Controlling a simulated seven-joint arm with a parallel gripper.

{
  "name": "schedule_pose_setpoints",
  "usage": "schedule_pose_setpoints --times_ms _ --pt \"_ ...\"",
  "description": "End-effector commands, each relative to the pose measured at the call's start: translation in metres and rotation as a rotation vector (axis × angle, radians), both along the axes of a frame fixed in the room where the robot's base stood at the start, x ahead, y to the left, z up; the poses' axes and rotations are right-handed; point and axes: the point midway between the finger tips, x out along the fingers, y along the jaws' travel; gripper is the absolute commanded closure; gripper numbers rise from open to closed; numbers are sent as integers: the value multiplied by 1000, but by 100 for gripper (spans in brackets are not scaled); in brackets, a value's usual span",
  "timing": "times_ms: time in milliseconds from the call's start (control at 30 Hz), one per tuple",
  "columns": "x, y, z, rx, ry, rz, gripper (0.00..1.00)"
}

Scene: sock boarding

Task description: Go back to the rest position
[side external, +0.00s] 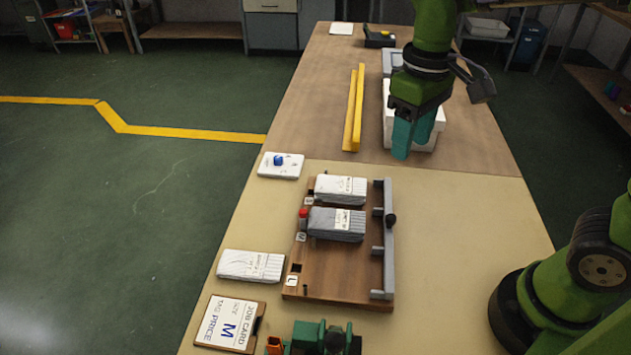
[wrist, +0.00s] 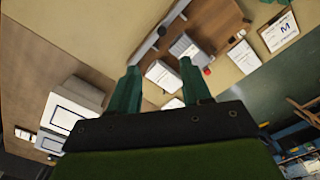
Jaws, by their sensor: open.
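My gripper (side external: 411,142) hangs above the far part of the table, in front of a white box (side external: 433,142) that it partly hides. Its teal fingers are apart, with nothing between them; they also show in the wrist view (wrist: 158,72). A wooden board (side external: 335,275) lies on the near part of the table, with a grey rail along its right side. A white banded sock bundle (side external: 340,189) and a grey banded sock bundle (side external: 337,225) lie on it. Another white bundle (side external: 250,265) lies off the board, to its left. My gripper touches none of them.
A job card marked M (side external: 230,324) lies at the near left. A white card with a blue item (side external: 282,166) lies at the left edge. A yellow angled bar (side external: 354,108) lies left of my gripper. A green device (side external: 322,338) stands at the near edge. The table right of the board is clear.

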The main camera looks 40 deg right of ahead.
Motion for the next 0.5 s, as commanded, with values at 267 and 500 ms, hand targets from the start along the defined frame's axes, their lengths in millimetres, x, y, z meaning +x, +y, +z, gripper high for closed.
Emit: schedule_pose_setpoints --times_ms 267,500 --pt "-1 0 -11 50 -81 -61 52" --pt "-29 -22 -5 218 -351 -284 52"
